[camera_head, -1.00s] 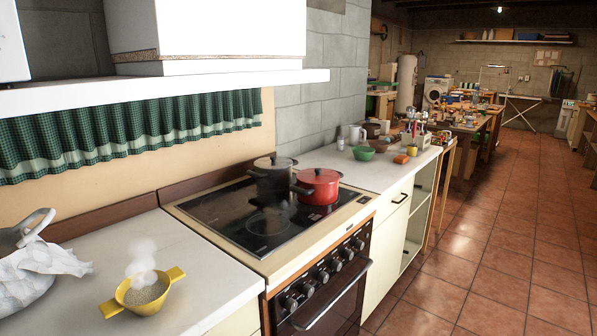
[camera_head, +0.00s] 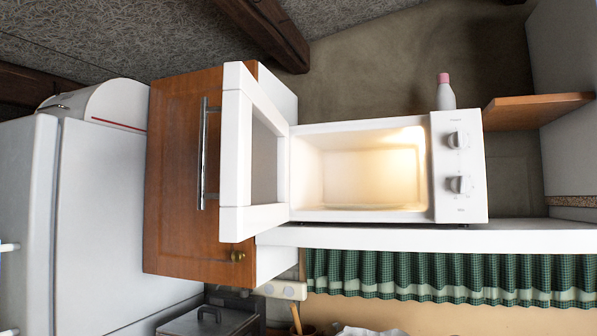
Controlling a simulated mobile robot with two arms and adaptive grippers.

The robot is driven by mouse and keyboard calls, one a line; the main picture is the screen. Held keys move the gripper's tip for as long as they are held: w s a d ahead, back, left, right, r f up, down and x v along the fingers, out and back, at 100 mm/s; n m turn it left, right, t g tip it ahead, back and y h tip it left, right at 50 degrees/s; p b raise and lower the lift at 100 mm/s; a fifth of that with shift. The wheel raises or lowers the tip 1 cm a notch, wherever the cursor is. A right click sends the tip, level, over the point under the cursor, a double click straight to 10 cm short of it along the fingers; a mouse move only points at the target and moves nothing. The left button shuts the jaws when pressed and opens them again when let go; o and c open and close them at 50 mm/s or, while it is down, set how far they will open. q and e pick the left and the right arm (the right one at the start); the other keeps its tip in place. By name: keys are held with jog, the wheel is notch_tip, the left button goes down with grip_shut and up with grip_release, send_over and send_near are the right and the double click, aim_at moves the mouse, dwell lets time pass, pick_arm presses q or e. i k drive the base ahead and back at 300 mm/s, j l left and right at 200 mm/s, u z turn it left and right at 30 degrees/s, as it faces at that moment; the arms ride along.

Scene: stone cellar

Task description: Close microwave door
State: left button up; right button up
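A white microwave (camera_head: 458,195) with two knobs stands on a white shelf (camera_head: 420,238) in the head view. Its cavity is lit and looks empty. Its white-framed door (camera_head: 237,150) is hinged on the left and stands wide open towards me. The door stands in front of a brown wooden cabinet door, and I cannot tell whether they touch. Neither of my grippers is in view.
The wooden cabinet door (camera_head: 175,170) with a metal handle is left of the microwave. A fridge (camera_head: 90,220) stands at the far left. A pink-capped white bottle (camera_head: 445,95) is behind the microwave. A green checked curtain (camera_head: 450,277) hangs below the shelf.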

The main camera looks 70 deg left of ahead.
aim_at(252, 197)
jog(key=k+j+u, duration=0.15)
jog(key=j, duration=0.2)
jog(key=k+j+u, duration=0.1)
jog(key=j, duration=0.25)
jog(key=k+j+u, duration=0.15)
jog(key=j, duration=0.25)
jog(key=k+u, duration=0.1)
jog(key=u, duration=1.15)
jog(key=k, duration=0.15)
